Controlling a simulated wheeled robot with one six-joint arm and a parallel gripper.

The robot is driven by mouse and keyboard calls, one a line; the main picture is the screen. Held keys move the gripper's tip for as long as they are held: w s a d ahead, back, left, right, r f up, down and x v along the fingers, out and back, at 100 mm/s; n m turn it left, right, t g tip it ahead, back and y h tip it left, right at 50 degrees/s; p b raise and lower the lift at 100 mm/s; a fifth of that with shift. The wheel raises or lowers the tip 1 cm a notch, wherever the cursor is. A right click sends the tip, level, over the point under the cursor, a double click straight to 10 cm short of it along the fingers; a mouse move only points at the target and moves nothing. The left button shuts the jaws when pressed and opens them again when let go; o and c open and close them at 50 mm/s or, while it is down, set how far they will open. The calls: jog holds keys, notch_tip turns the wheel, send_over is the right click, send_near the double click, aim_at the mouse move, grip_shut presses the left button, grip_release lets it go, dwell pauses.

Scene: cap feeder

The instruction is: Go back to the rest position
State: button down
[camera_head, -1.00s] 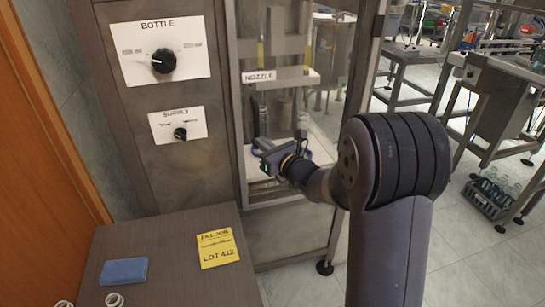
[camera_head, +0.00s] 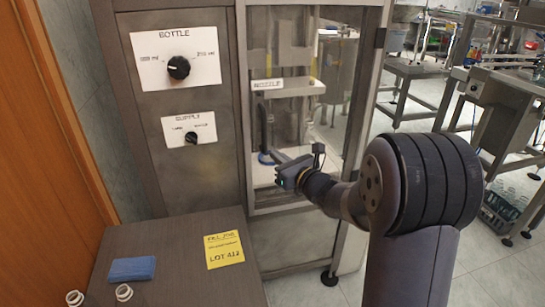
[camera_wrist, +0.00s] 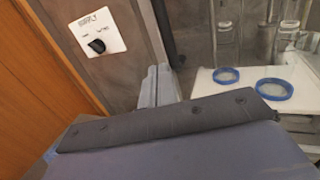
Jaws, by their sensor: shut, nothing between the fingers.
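My gripper (camera_head: 278,160) is in front of the machine's glass-fronted bay, below the NOZZLE label (camera_head: 267,84). Its fingers are shut with nothing held, and they point left in the head view. In the wrist view the closed fingers (camera_wrist: 158,88) show as a grey pair near the middle, below the SUPPLY knob (camera_wrist: 96,46). The bay's white shelf (camera_wrist: 205,84) is to their right and holds two blue rings (camera_wrist: 274,89).
The BOTTLE knob (camera_head: 179,67) is on the upper left panel. A bottle crate (camera_head: 505,212) stands on the floor at right.

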jog(key=a+b+v, duration=0.1)
jog(key=v, duration=0.7)
jog(key=shift+s+f, duration=0.15)
jog(key=shift+s, duration=0.25)
jog(key=shift+w, duration=0.1)
